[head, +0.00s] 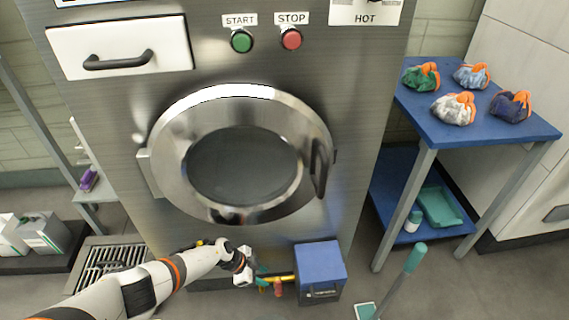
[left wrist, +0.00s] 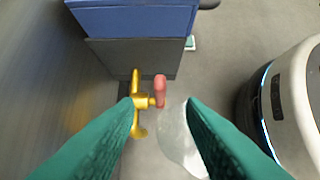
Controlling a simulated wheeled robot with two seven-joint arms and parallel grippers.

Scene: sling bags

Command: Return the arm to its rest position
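My left arm reaches in from the lower left of the head view. Its gripper (head: 262,274) is low in front of the machine, beside a yellow tap (head: 283,277) with a red handle (head: 277,288). In the left wrist view the two teal fingers of this gripper (left wrist: 164,103) are apart. The yellow tap (left wrist: 137,103) and red handle (left wrist: 160,90) show in the gap between the fingertips. I cannot tell whether a finger touches them. Nothing is clearly held. My right gripper is not in view.
A blue and grey box (head: 318,265) stands at the tap's right. A large machine (head: 360,130) with a closed round door (head: 245,165) stands behind. A blue table (head: 450,128) with several bags is at right. A teal-handled tool (head: 400,275) stands on the floor. A drain grate (head: 110,258) is at left.

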